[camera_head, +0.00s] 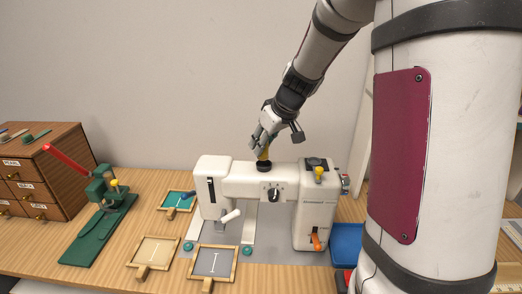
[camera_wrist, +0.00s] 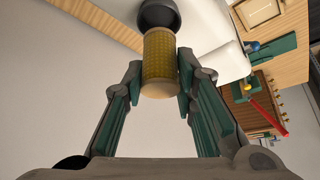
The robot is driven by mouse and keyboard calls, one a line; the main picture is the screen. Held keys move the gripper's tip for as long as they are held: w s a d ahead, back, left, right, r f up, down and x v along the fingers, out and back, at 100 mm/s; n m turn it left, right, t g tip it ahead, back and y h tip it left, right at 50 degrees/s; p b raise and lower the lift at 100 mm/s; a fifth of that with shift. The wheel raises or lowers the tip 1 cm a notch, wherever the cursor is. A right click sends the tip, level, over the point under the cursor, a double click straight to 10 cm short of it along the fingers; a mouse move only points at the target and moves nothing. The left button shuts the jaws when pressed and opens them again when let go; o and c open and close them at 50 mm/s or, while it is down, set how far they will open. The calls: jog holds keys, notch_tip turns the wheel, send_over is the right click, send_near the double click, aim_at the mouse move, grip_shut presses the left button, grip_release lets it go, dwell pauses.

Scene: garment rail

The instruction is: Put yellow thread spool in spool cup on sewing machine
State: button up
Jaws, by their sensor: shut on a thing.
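The yellow thread spool (camera_wrist: 160,56) is between the fingers of my gripper (camera_wrist: 159,78), which is shut on its near end in the wrist view. In the head view the spool (camera_head: 264,153) shows as a small yellow piece below my gripper (camera_head: 263,144). The dark round spool cup (camera_head: 263,167) sits on top of the white sewing machine (camera_head: 230,183). The spool is upright directly above the cup. In the wrist view its far end meets or overlaps the dark cup (camera_wrist: 158,13); I cannot tell whether it is inside.
A green press with a red lever (camera_head: 68,158) and a wooden drawer cabinet (camera_head: 45,165) stand at the left. Small framed trays (camera_head: 153,253) lie in front of the machine. A blue bin (camera_head: 346,240) is at the right. The wall behind is bare.

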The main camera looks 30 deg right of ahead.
aim_at(267, 147)
jog(key=shift+s+f, duration=0.15)
jog(key=shift+f, duration=1.25)
jog(key=shift+f, duration=0.1)
jog(key=o, duration=0.9)
jog(key=shift+o, duration=0.2)
jog(key=v, duration=1.1)
jog(key=s+a+r, duration=0.4)
jog(key=s+a, duration=0.8)
jog(key=s+a+f+m+h, duration=0.1)
jog(key=s+a+m, duration=0.1)
jog(key=s, duration=0.9)
jog(key=shift+a+f+g, duration=0.3)
jog(key=shift+a+f, duration=0.1)
jog(key=shift+a, duration=0.45)
